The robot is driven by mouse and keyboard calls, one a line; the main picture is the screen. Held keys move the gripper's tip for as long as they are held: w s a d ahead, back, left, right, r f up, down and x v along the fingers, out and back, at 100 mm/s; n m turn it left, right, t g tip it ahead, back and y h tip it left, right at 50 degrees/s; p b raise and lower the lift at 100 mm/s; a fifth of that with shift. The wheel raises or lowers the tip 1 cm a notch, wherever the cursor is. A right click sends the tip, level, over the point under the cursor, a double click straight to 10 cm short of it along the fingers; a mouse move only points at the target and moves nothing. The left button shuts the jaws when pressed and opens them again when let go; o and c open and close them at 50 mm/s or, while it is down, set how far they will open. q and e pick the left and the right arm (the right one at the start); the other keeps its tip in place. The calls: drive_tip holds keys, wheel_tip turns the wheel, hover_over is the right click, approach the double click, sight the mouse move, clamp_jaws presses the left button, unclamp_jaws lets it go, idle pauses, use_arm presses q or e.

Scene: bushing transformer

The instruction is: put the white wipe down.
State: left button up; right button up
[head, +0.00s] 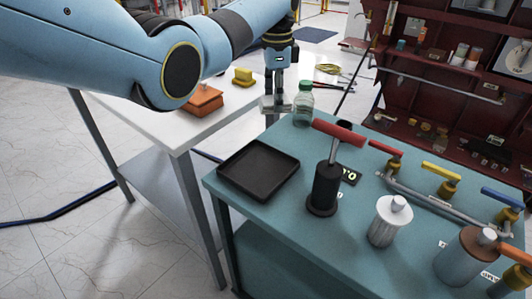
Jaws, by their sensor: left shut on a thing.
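The white wipe (267,105) is a small pale pad at the upper middle of the head view. My left gripper (275,98) points down and is shut on it. The wipe appears to hang by the right end of the white table (150,118), just left of a green-capped bottle (304,106); its exact height is hard to tell. The gripper's fingers hide part of the wipe. My right gripper is out of view.
The teal table (290,215) holds a black tray (260,170), a black cylinder with a red handle (325,185), a metal canister (390,220) and coloured valves. An orange block (204,101) and a yellow block (243,77) sit on the white table.

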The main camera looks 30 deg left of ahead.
use_arm(q)
drive_tip(key=p, duration=0.4)
hover_over(259, 170)
drive_tip(key=f, duration=0.6)
drive_tip(key=shift+w+a, duration=0.1)
drive_tip(key=shift+w, duration=0.3)
drive_tip(key=shift+s+f, duration=0.45)
wheel_tip(259, 170, down, 4)
drive_tip(key=shift+r, duration=0.1)
drive_tip(key=o, duration=1)
wheel_tip(259, 170, up, 12)
drive_tip(key=shift+r+p, duration=0.1)
drive_tip(key=shift+p, duration=0.25)
